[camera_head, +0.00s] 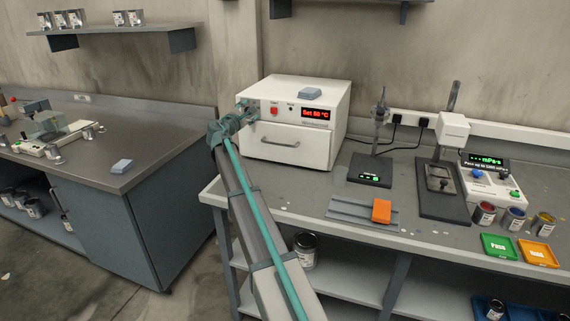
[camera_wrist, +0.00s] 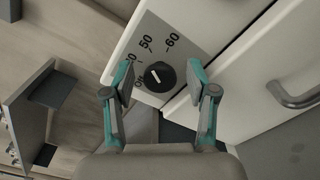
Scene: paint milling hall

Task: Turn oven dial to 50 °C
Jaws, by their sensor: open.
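The oven (camera_head: 293,122) is a white box on the bench, with a drawer-like door and a red display (camera_head: 318,113) that reads "Set" and a °C figure; its first digit is too small to read surely. In the wrist view the black round dial (camera_wrist: 160,77) with a white pointer mark sits on a grey scale plate (camera_wrist: 178,48) with 50, 60 and partly hidden marks. The mark slants toward the upper left; its exact reading is unclear. My gripper (camera_wrist: 161,83) is open, its fingers on either side of the dial with visible gaps. In the head view my gripper (camera_head: 240,117) hides the dial.
A red button (camera_head: 274,111) is beside the display, and a handle (camera_head: 281,142) crosses the oven door. A grey-blue block (camera_head: 310,92) lies on the oven. Right of it stand a stand device (camera_head: 376,165), an orange block (camera_head: 381,211) and paint cans (camera_head: 514,219).

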